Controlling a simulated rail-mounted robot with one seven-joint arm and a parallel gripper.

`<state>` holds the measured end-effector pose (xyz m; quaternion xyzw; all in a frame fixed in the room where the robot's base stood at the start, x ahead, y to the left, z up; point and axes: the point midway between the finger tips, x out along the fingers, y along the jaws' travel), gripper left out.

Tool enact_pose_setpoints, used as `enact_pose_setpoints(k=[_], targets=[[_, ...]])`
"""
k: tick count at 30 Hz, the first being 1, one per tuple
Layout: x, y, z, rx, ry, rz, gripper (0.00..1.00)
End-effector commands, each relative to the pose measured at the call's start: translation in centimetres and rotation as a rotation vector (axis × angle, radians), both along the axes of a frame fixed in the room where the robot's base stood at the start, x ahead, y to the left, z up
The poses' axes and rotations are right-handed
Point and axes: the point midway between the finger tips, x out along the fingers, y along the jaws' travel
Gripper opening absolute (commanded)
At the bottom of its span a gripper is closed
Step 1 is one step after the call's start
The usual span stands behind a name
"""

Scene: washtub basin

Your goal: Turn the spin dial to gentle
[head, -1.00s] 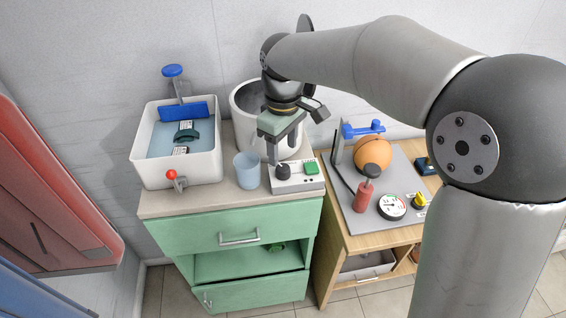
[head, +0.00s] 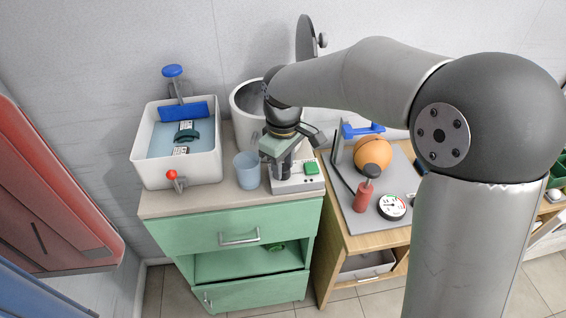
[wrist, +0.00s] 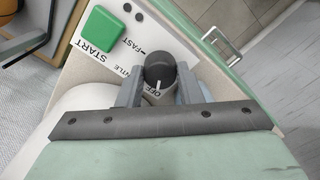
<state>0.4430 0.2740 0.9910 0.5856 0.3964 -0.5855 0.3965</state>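The spin dial (wrist: 159,66) is a dark round knob on a white panel (wrist: 113,52), seen in the wrist view. Its white mark points at OFF. The label ending in "NTLE", partly covered by a finger, is beside it to the left, and FAST is farther up. My gripper (wrist: 160,78) has one finger on each side of the dial; whether they touch it is unclear. In the head view my gripper (head: 281,176) is down at the control box (head: 298,184) and hides the dial.
A green START button (wrist: 101,30) is close to the dial; it also shows in the head view (head: 311,168). A blue cup (head: 247,171) stands just left of the control box.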

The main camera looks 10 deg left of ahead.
Motion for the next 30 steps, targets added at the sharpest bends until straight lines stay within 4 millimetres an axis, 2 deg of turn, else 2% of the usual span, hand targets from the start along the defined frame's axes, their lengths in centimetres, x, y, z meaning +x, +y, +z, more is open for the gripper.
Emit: enact_pose_setpoints(k=[11,30], targets=[[-0.01,0.06,0.01,0.0,0.0,-0.093,0.1],[0.04,0.13,0.07,0.003,-0.001,-0.654,0.1]])
